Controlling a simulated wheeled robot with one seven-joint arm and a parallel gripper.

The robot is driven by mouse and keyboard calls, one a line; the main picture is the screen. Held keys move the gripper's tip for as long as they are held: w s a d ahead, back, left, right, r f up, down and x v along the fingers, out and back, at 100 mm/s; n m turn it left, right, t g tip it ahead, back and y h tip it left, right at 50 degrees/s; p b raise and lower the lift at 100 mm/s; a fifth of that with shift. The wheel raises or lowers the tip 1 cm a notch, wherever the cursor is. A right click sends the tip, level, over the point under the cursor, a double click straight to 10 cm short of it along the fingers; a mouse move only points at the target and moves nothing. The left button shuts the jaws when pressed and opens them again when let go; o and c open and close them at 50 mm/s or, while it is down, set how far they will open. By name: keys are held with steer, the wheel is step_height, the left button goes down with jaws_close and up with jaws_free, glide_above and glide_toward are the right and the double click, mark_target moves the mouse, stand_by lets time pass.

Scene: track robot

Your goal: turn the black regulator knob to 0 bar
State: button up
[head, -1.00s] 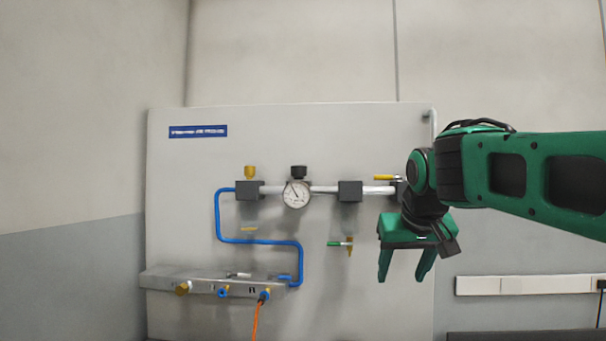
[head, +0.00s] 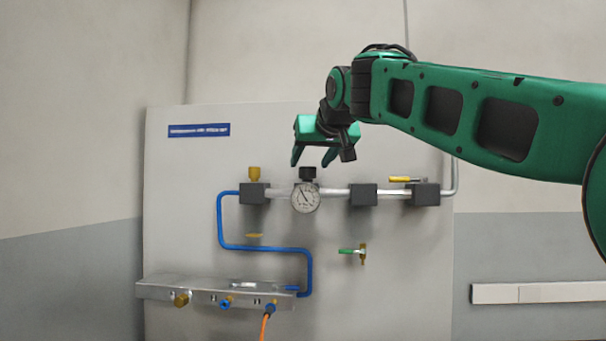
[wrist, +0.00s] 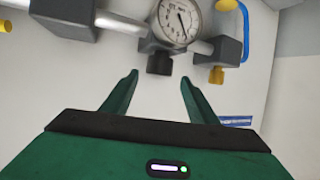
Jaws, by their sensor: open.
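The black regulator knob (head: 308,173) sits on top of the pipe, right above the round pressure gauge (head: 305,198). In the wrist view the knob (wrist: 159,64) shows beyond the fingertips, roughly centred between them, with the gauge (wrist: 179,20) behind it. The gauge needle is visible but its reading is too small to tell. My gripper (head: 312,163) is open and empty, pointing down just above the knob in the head view; it also shows in the wrist view (wrist: 159,80). The fingers do not appear to touch the knob.
A brass-yellow knob (head: 254,173) stands left of the black knob. A yellow-handled valve (head: 405,180) is on the pipe at right, and a green-handled valve (head: 352,251) is below. A blue hose (head: 221,225) runs down to a metal ledge (head: 160,291).

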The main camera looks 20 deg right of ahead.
mark_target(307, 168)
steer(key=shift+x, duration=2.6)
steer(key=shift+d, duration=0.1)
